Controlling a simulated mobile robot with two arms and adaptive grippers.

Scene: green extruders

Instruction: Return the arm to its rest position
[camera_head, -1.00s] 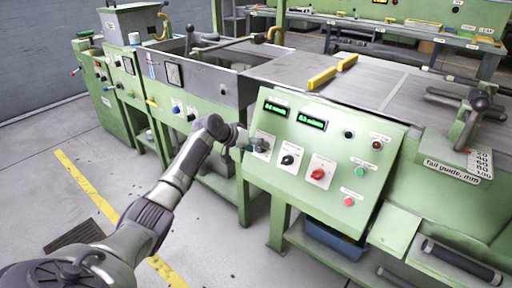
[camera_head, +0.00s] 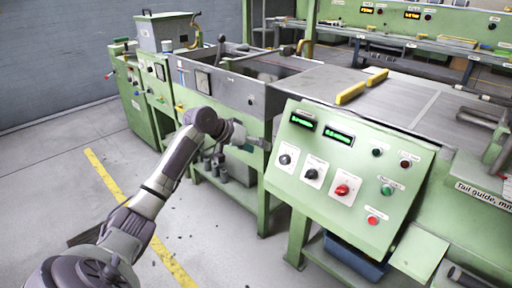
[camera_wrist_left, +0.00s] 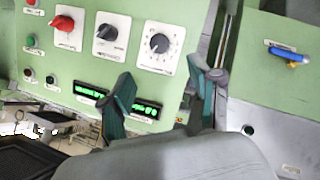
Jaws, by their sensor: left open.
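My left arm comes in from the lower left in the head view. Its gripper (camera_head: 262,144) hangs in the air by the left edge of the sloped green control panel (camera_head: 330,215). In the left wrist view the two fingers of my left gripper (camera_wrist_left: 165,84) stand apart with nothing between them. The panel shows behind them there. A black left knob (camera_head: 284,160), a black middle knob (camera_head: 312,174) and a red knob (camera_head: 342,190) are uncovered on the panel. My right gripper is not in view.
Two green-lit displays (camera_head: 338,137) sit above the knobs. A grey trough (camera_head: 230,85) stands behind the arm. A blue bin (camera_head: 352,258) is under the panel. Open grey floor with a yellow line (camera_head: 110,182) lies to the left.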

